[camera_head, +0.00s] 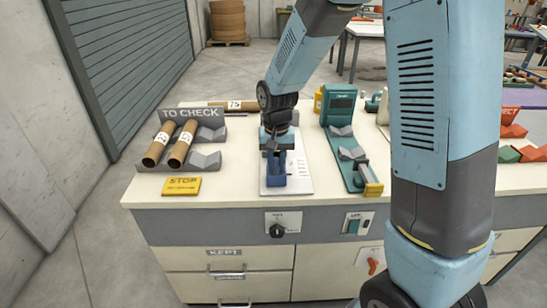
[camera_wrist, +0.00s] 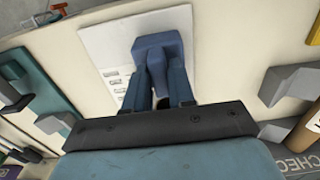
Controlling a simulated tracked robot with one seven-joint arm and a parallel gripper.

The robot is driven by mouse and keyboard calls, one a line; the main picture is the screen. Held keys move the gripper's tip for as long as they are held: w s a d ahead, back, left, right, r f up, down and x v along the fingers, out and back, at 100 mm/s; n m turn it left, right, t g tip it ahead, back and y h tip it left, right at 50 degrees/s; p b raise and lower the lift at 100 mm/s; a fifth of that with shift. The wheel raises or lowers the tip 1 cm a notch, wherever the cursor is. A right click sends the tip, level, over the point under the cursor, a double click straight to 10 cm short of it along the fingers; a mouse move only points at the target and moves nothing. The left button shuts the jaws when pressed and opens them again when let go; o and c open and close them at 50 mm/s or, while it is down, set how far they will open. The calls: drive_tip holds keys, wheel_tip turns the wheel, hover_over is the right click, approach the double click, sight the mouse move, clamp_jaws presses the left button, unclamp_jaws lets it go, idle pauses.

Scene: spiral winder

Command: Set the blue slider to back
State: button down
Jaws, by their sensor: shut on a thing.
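The blue slider (camera_head: 277,182) stands on a white plate (camera_head: 300,170) near the front of the bench. My gripper (camera_head: 277,160) points down over the plate and is shut on the slider. In the wrist view the slider (camera_wrist: 158,45) shows between and beyond the two fingers of my gripper (camera_wrist: 160,92). The white plate (camera_wrist: 105,45) has printed marks along one side. My gripper hides part of the slider and the plate's middle.
Right is a teal device (camera_head: 338,105) with grey cradles on a teal base. A dark knob (camera_head: 277,230) is on the bench front.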

sight(276, 162)
drive_tip(key=shift+s+f, duration=0.1)
drive_tip(key=shift+s, duration=0.1)
drive_tip(key=c, duration=1)
unclamp_jaws()
drive_tip(key=shift+c, duration=0.2)
drive_tip(key=shift+r, duration=0.65)
wheel_tip(276, 162, up, 13)
drive_tip(key=shift+f, duration=0.2)
drive_tip(key=s+d+r+t, duration=0.2)
drive_tip(key=s+d+r, duration=0.3)
drive_tip(key=s+d, duration=0.4)
drive_tip(key=s+d+r+t, duration=0.3)
drive_tip(key=s+d+r, duration=0.1)
drive_tip(key=s+d, duration=0.5)
drive_tip(key=s, duration=0.2)
drive_tip(key=shift+s+r+t, duration=0.3)
drive_tip(key=shift+s+r, duration=0.05)
drive_tip(key=shift+s, duration=0.05)
